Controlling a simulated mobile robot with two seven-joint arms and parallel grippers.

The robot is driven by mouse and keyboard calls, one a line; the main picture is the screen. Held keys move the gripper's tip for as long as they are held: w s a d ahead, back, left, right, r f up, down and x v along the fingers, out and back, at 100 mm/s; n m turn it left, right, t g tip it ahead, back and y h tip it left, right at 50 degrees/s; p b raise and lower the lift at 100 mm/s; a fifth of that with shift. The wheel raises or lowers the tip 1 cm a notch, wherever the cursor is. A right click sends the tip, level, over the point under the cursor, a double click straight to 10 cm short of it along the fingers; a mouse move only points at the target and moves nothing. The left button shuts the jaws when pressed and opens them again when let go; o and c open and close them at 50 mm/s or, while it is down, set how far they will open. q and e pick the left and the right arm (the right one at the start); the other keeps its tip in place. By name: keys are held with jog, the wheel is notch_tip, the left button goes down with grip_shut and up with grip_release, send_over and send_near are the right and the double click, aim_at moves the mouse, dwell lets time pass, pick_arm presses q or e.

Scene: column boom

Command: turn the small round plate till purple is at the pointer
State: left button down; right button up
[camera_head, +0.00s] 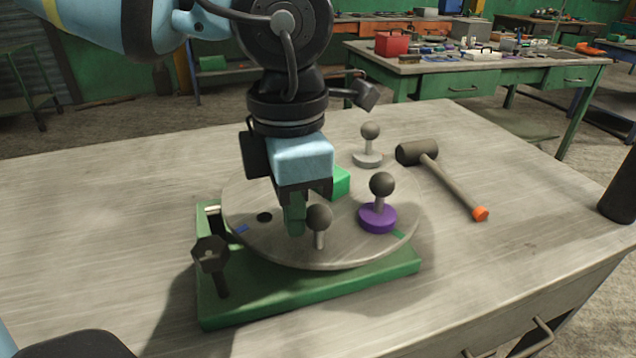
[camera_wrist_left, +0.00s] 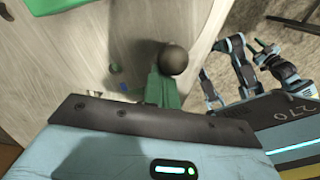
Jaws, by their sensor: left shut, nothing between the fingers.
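The small round plate (camera_head: 330,252) lies on a green base (camera_head: 315,292). A purple disc (camera_head: 377,219) with a dark ball knob sits on its right side. Another dark ball knob (camera_head: 319,218) stands near its front and shows in the left wrist view (camera_wrist_left: 173,58). A pale pointer (camera_head: 211,209) is at the base's left, near the plate's blue mark (camera_head: 242,229); purple is away from it. My left gripper (camera_head: 295,230) is shut and empty, pointing down over the plate, left of the front knob. Contact with that knob is unclear. My right gripper (camera_wrist_left: 260,47) shows small in the left wrist view.
A dark clamp handle (camera_head: 210,257) rises at the base's front left. A green block (camera_head: 340,182) is partly hidden behind my gripper. A grey knob (camera_head: 369,144) stands behind. A mallet (camera_head: 440,175) lies right. The table's left side is clear.

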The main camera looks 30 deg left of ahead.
aim_at(323, 209)
pick_arm(q)
jog(key=shift+w+d, duration=0.2)
jog(key=shift+d, duration=0.45)
jog(key=shift+b, duration=0.35)
jog(key=shift+w+d+f+b, duration=0.1)
jog(key=shift+w+d+b, duration=0.1)
jog(key=shift+d+b, duration=0.15)
jog(key=shift+w+d+b, duration=0.25)
jog(key=shift+d+b, duration=0.05)
jog(key=shift+d, duration=0.1)
